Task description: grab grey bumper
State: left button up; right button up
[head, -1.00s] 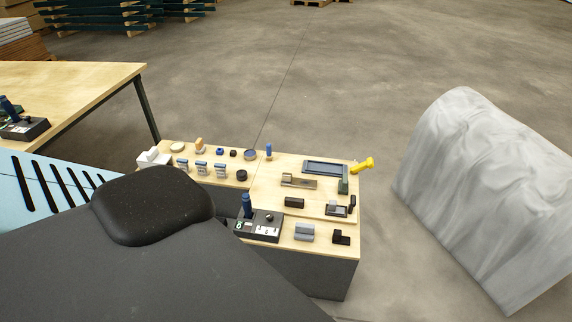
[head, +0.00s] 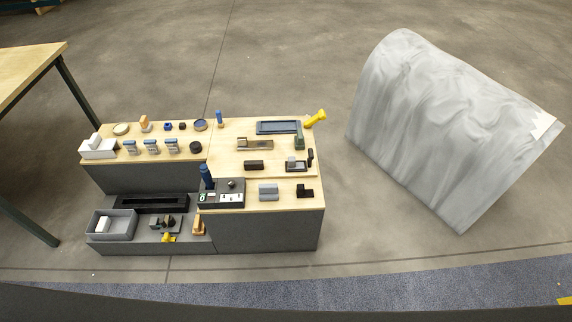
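A small grey stepped block (head: 268,191), the only small plain grey piece I can pick out as the bumper, sits on the light wooden top (head: 235,163) of the bench near its front edge. It stands between a dark control box (head: 221,193) with a blue handle on the left and a small black bracket (head: 305,190) on the right. Nothing touches it that I can see. Neither of my grippers is in view.
Several small parts and a blue-grey tablet (head: 279,127) fill the bench top. A yellow piece (head: 315,119) overhangs its right back corner. A lower grey shelf holds a grey bin (head: 112,225). A grey draped mass (head: 450,125) stands right; floor between is clear.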

aim_at(292, 164)
jog(key=l+u, duration=0.1)
jog(key=u, duration=0.55)
jog(key=i+l+u, duration=0.1)
jog(key=l+u, duration=1.05)
jog(key=l, duration=0.55)
jog(key=k+l, duration=0.1)
jog(key=l, duration=0.8)
jog(key=k+l+u, duration=0.1)
jog(key=l, duration=0.35)
jog(key=k+l, duration=0.15)
jog(key=l, duration=0.3)
jog(key=k+l, duration=0.1)
jog(key=l, duration=0.35)
jog(key=u, duration=0.05)
